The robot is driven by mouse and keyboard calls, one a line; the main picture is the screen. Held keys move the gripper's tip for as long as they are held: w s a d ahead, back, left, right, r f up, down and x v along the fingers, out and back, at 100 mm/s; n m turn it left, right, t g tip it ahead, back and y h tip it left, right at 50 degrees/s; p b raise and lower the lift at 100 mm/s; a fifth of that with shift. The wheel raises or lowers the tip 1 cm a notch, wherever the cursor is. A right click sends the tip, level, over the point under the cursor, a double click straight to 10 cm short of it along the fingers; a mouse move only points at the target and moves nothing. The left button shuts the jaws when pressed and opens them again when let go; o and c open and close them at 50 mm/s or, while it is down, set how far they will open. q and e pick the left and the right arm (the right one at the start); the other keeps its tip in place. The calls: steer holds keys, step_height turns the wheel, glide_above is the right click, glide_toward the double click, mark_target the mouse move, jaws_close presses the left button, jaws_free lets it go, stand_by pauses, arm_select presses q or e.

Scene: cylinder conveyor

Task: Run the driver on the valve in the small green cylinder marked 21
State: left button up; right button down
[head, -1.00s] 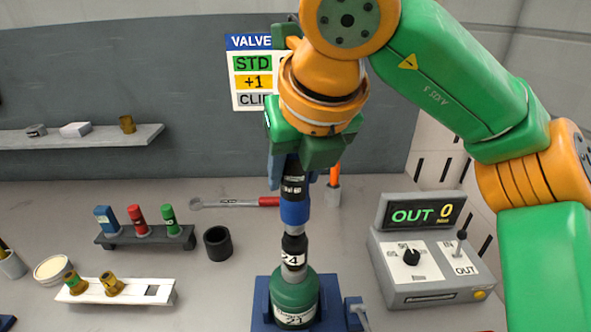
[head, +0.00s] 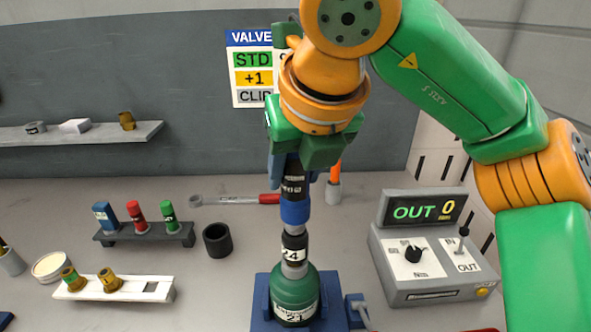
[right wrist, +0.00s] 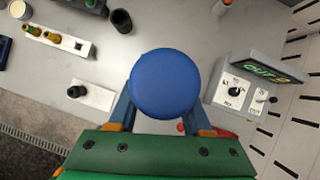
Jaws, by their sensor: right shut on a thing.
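The small green cylinder (head: 295,287) marked 21 stands upright in a blue holder (head: 262,310) at the bottom middle of the head view. My right gripper (head: 292,158) is shut on the driver (head: 294,212), a black tool with a blue band, held upright above the cylinder. A black socket (head: 294,243) marked 24 is at the driver's lower end, over the cylinder's neck. The valve is hidden there, so I cannot tell how far the socket sits on it. In the right wrist view the driver's round blue end (right wrist: 165,84) hides everything below. My left gripper is not in view.
A grey control box (head: 430,262) at right reads OUT 0, with a dial and a lever. At left are a rack (head: 145,238) of coloured sockets, a black ring (head: 217,240) and a white tray (head: 130,290) with brass valves. A red-handled wrench (head: 235,199) lies behind.

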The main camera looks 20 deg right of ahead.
steer(key=shift+f+b, duration=0.25)
steer(key=shift+b, duration=0.1)
stand_by(0.3)
steer(key=shift+s, duration=0.1)
steer(key=shift+f, duration=0.15)
steer(key=shift+a, duration=0.1)
steer(key=shift+r, duration=0.2)
steer(key=shift+w+f+b, duration=0.2)
steer(key=shift+f+b, duration=0.05)
steer(key=shift+b, duration=0.05)
steer(key=shift+s+r, duration=0.1)
steer(key=shift+s, duration=0.05)
stand_by(0.3)
